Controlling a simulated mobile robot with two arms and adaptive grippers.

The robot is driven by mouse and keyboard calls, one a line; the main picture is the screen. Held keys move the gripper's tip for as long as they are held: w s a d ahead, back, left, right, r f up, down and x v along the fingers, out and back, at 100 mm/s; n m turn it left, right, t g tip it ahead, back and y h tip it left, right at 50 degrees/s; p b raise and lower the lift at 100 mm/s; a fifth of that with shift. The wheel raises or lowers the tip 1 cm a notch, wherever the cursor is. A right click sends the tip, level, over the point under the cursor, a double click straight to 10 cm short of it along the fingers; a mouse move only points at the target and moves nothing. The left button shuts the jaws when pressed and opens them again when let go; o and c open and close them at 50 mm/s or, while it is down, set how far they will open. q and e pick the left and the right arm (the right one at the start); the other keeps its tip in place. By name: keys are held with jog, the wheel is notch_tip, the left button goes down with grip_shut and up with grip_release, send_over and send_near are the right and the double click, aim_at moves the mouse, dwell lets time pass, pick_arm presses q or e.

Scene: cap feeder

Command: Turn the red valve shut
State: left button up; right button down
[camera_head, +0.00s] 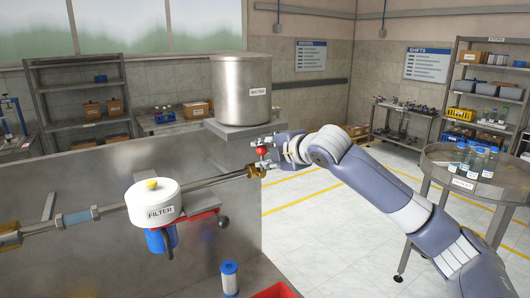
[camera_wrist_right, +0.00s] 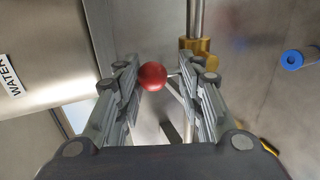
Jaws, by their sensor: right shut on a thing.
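The red valve's round knob (camera_head: 262,150) shows at the right end of the pipe (camera_head: 210,183), below the water tank. My right gripper (camera_head: 264,154) reaches it from the right, its fingers around the knob. In the right wrist view the red knob (camera_wrist_right: 152,77) sits between the two fingers of my right gripper (camera_wrist_right: 160,85), near the left one. A thin grey lever runs from the knob down to the right. The brass valve body (camera_wrist_right: 196,46) is beyond the fingers. My left gripper is not in view.
The steel water tank (camera_head: 241,88) stands just behind my right gripper. A white filter housing (camera_head: 153,202) with a red bracket is on the pipe at left. A blue-capped cartridge (camera_head: 229,278) stands in front. A round outlet table (camera_head: 470,184) with bottles is at right.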

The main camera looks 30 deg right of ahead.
jog(key=shift+a+f, duration=0.1)
jog(key=shift+f, duration=0.65)
jog(key=c, duration=1.1)
grip_release()
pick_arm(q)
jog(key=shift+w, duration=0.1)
pick_arm(e)
jog(key=shift+o, duration=0.7)
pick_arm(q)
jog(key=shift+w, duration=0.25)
pick_arm(e)
jog(key=shift+o, duration=1)
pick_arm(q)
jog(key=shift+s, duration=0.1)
pick_arm(e)
jog(key=shift+s+d+r, duration=0.15)
jog(key=shift+d+r, duration=0.1)
jog(key=shift+r, duration=0.1)
jog(key=v, duration=1.1)
jog(key=shift+s, duration=0.35)
jog(key=shift+r, duration=0.15)
